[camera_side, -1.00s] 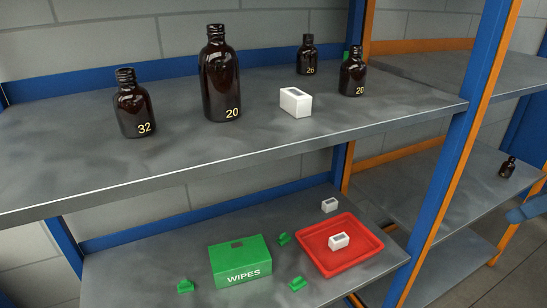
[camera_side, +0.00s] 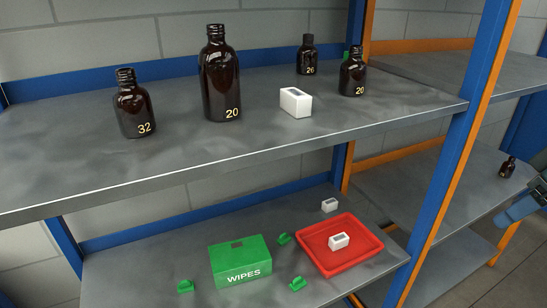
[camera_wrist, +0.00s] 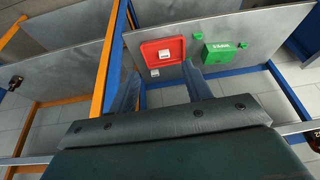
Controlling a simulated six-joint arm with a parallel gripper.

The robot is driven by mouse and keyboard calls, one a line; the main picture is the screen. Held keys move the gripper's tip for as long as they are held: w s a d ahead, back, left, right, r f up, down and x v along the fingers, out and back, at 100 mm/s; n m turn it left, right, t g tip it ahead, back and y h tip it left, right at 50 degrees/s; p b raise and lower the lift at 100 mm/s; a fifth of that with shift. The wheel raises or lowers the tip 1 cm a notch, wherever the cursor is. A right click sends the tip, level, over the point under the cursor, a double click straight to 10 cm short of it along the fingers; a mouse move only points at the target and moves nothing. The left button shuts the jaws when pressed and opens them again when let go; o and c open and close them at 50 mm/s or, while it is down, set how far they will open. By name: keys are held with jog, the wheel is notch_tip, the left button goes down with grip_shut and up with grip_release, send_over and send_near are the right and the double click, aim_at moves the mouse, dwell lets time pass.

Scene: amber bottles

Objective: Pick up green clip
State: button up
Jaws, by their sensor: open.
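Green clips lie on the lower shelf in the side view: one left of the green WIPES box (camera_side: 240,262), at the front left (camera_side: 185,286), one behind between the box and the red tray (camera_side: 284,238), and one in front between them (camera_side: 298,283). Part of a green thing (camera_side: 346,55) shows behind a bottle on the upper shelf. In the wrist view, small green clips lie near the box (camera_wrist: 198,36), (camera_wrist: 242,45). My gripper (camera_wrist: 159,70) is open and empty, its two fingers apart and away from the clips. In the side view only part of my arm shows at the right edge.
The red tray (camera_side: 309,262) holds a white box (camera_side: 339,241); another white box (camera_side: 330,205) stands behind it. Amber bottles (camera_side: 220,75) and a white box (camera_side: 296,102) stand on the upper shelf. A blue and orange post (camera_side: 465,140) separates the bays.

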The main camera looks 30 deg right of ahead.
jog(key=w+a+f+n+g+y, duration=0.2)
jog(key=w+a+f+g, duration=0.1)
jog(key=w+f+g, duration=0.1)
jog(key=n+g+y, duration=0.2)
jog(key=n+y, duration=0.6)
jog(key=n, duration=1)
send_near(300, 278)
jog(key=v, duration=0.3)
jog(key=shift+w+d+r, duration=0.1)
jog(key=shift+w, duration=0.2)
jog(key=shift+x, duration=4.3)
jog(key=shift+s, duration=0.15)
